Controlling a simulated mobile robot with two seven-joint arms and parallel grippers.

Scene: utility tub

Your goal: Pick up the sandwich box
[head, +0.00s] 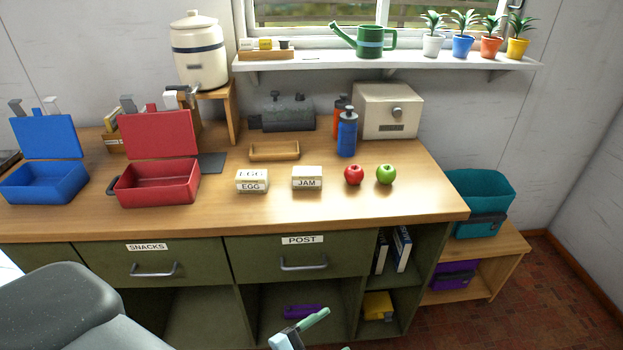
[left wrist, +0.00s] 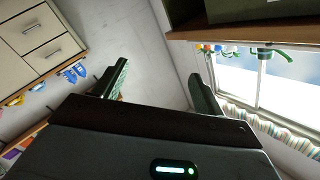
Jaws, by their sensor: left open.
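Two small pale boxes stand on the wooden counter: one labelled EGG (head: 252,181) and, to its right, one labelled JAM (head: 307,178). Which one is the sandwich box I cannot tell; neither carries that word. My left gripper (head: 300,331) is at the bottom edge of the head view, in front of the cabinet and below the countertop, well apart from both boxes. In the left wrist view its two fingers (left wrist: 158,88) are spread with nothing between them, and neither box is recognisable there. My right gripper is not in view.
An open red lunch box (head: 158,182) and an open blue one (head: 45,183) stand left. A red apple (head: 354,174) and green apple (head: 386,174) sit right of JAM. Behind are a wooden tray (head: 274,151) and blue bottle (head: 347,134). The counter's front strip is clear.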

